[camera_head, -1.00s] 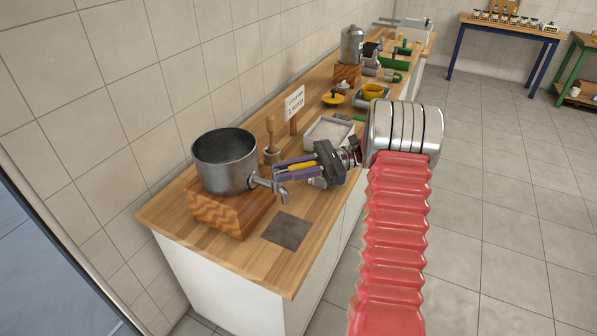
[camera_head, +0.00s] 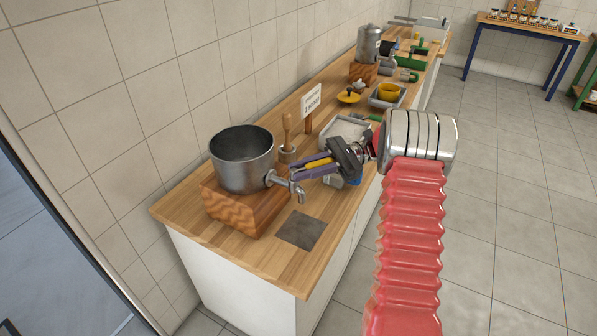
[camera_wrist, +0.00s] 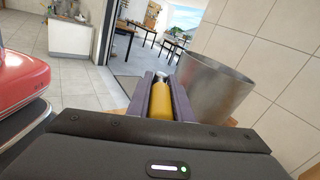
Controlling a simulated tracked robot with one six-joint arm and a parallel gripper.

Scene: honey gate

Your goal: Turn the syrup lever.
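The syrup pot (camera_head: 240,172) is a grey metal vessel on a wooden block, with a metal tap (camera_head: 298,192) on its right side. A yellow lever handle (camera_head: 320,163) lies between the purple fingers of my gripper (camera_head: 308,167), just above the tap. In the wrist view the yellow handle (camera_wrist: 162,100) runs lengthwise between my fingers, which sit close on both sides of it. My gripper looks shut on it. The pot (camera_wrist: 213,88) is just right of my fingers there. The joint of lever and tap is mostly hidden.
A dark square plate (camera_head: 301,230) lies on the wooden counter (camera_head: 240,255) below the tap. A pestle in a mortar (camera_head: 287,153), a small sign (camera_head: 311,99) and a metal tray (camera_head: 347,128) stand behind. The tiled floor (camera_head: 510,250) on the right is clear.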

